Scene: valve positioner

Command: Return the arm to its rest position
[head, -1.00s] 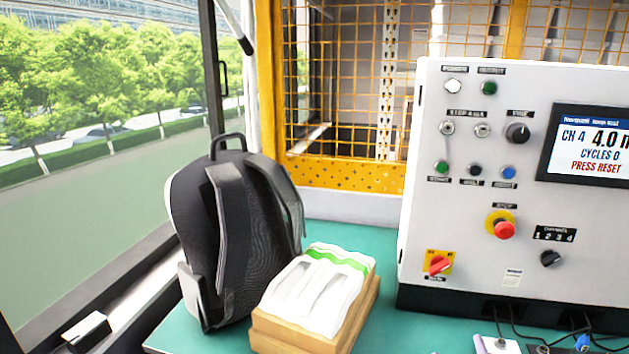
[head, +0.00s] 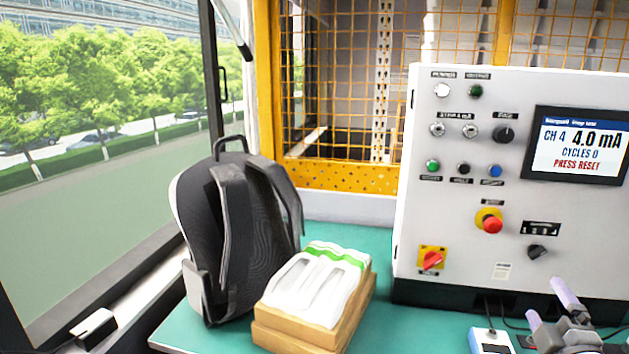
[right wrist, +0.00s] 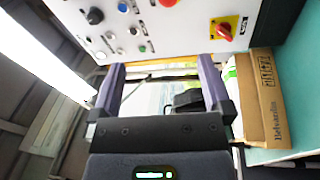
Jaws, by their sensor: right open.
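My right gripper (head: 548,302) shows at the lower right of the head view, in front of the lower part of the grey control panel (head: 455,215). Its two purple-grey fingers are apart with nothing between them. In the right wrist view the same gripper (right wrist: 162,68) is open and empty, with the panel's knobs and buttons beyond the fingertips. The panel screen (head: 578,146) reads CH 4, 4.0 mA, CYCLES 0, PRESS RESET. My left gripper is not in view.
A black backpack (head: 245,235) stands on the green table (head: 390,325). A cardboard box (head: 300,335) with white, green-striped packages (head: 315,285) lies beside it. A small white and blue device (head: 490,340) with cables sits before the panel. A yellow mesh fence (head: 345,80) stands behind.

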